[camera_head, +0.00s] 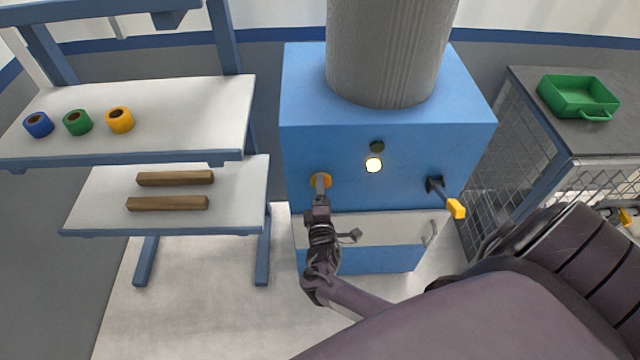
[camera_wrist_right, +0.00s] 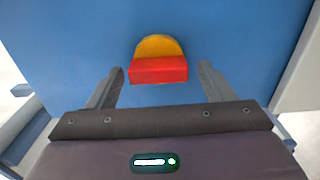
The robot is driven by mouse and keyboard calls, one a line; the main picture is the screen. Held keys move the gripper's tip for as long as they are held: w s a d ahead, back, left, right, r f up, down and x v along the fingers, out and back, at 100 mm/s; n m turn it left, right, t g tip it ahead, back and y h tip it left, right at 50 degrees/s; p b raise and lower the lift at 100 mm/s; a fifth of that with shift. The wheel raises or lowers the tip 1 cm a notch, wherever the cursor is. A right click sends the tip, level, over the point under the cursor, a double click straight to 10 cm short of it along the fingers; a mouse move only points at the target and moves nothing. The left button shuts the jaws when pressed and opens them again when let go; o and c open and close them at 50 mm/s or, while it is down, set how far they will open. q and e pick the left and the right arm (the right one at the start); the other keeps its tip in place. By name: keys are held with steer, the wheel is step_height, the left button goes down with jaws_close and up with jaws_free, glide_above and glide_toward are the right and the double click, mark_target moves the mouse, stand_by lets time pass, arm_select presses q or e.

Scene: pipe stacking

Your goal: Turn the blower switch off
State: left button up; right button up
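The blower switch, a red handle (camera_wrist_right: 158,70) on a round yellow base (camera_wrist_right: 160,46), is on the front of the blue cabinet (camera_head: 400,140). Its yellow base also shows in the head view (camera_head: 327,180), partly covered by my gripper. My right gripper (camera_head: 320,187) is in front of the switch, pointing at the cabinet. In the right wrist view, the fingers of that gripper (camera_wrist_right: 160,75) are open, one on each side of the red handle, with gaps on both sides. My left gripper is not in view.
A lit lamp (camera_head: 373,165) sits below a dark one (camera_head: 377,146). A yellow-ended lever (camera_head: 455,208) sticks out on the right. A shelf (camera_head: 215,110) with tape rolls stands left. A green tray (camera_head: 580,97) is on the right table. A grey duct (camera_head: 388,50) rises above the cabinet.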

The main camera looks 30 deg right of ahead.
steer(key=v, duration=0.8)
steer(key=shift+d, duration=0.1)
stand_by(0.5)
